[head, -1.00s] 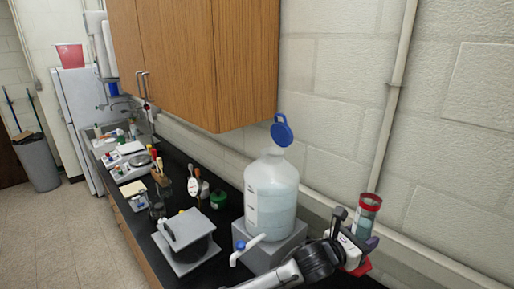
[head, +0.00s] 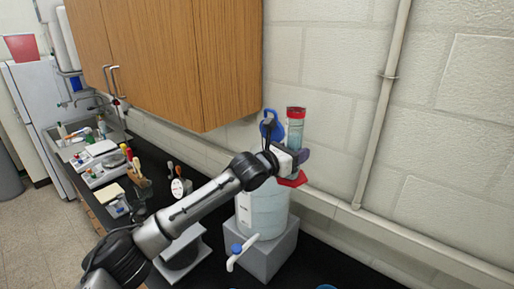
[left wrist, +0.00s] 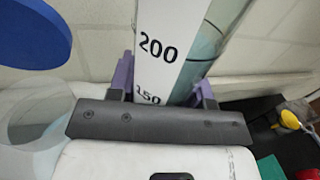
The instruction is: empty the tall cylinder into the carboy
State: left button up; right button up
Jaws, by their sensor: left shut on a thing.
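The tall cylinder (head: 295,129) is clear with a red rim and a red foot and holds pale blue liquid. My left gripper (head: 297,157) is shut around it and holds it nearly upright, above and in front of the carboy (head: 262,213). The 200 and 150 marks on the cylinder (left wrist: 160,48) show between the purple fingers in the left wrist view. The carboy is large and translucent, with liquid inside; my gripper and arm hide its neck. The blue cap (head: 270,126) stands open beside the cylinder; it also shows in the left wrist view (left wrist: 32,35). My right gripper is out of view.
The carboy stands on a grey block (head: 269,254), its white spigot (head: 238,254) facing forward. A wooden wall cabinet (head: 165,62) hangs close on the left. Balances and bottles crowd the counter toward the sink. The black counter right of the block looks clear.

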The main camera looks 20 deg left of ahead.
pick_arm(q)
jog(key=shift+a+r, duration=0.35)
jog(key=shift+a, duration=0.05)
